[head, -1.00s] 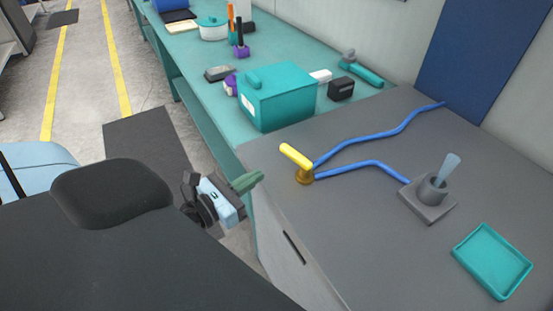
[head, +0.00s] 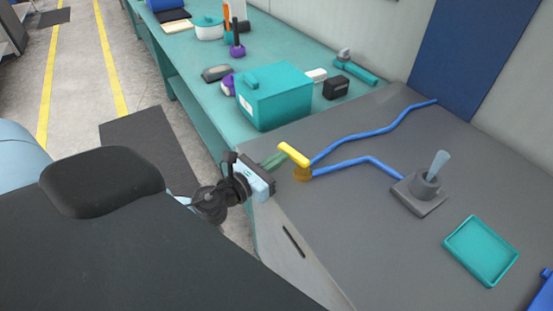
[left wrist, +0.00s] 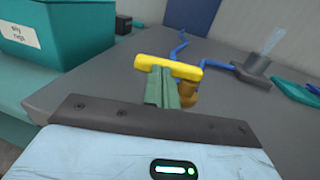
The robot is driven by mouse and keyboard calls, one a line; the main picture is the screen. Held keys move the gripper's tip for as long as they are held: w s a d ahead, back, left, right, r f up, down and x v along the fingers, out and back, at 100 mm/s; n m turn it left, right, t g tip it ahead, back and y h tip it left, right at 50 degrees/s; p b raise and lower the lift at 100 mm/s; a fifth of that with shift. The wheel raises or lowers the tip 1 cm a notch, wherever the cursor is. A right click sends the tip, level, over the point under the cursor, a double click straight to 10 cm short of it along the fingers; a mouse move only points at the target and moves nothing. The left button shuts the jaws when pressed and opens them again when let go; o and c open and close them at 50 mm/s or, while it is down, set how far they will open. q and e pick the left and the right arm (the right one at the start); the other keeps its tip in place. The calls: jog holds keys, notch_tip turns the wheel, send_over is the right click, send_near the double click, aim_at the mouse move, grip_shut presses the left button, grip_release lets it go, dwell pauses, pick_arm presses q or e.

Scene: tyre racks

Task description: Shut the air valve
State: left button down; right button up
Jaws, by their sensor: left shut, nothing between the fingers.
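The air valve has a yellow handle (head: 294,154) on a brass body (head: 303,174), with blue hoses (head: 360,161) running from it across the grey bench top. My left gripper (head: 280,160) is shut and empty, its green fingers at the near left side of the handle. In the left wrist view the fingers (left wrist: 161,90) point at the yellow handle (left wrist: 168,67), which lies crosswise just beyond their tips. The brass body (left wrist: 188,92) shows right of the fingers, partly hidden. I cannot tell whether the fingers touch the handle. My right gripper is not in view.
A teal box (head: 275,98) stands behind the valve on the teal bench. A grey holder (head: 419,192) with a pale blue rod and a teal tray (head: 481,250) are to the right. The grey top (head: 360,235) is clear in front of the valve.

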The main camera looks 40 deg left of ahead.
pick_arm(q)
jog(key=shift+w+a+f+m+h+b, duration=0.1)
jog(key=shift+w+f+m+h+b, duration=0.15)
jog(key=shift+w+m+h+b, duration=0.45)
jog(key=shift+r, duration=0.1)
jog(key=shift+w+a+r, duration=0.1)
jog(key=shift+a+r, duration=0.1)
jog(key=shift+r, duration=0.05)
jog(key=shift+r+h, duration=0.1)
jog(key=shift+h, duration=0.2)
jog(key=shift+a, duration=0.1)
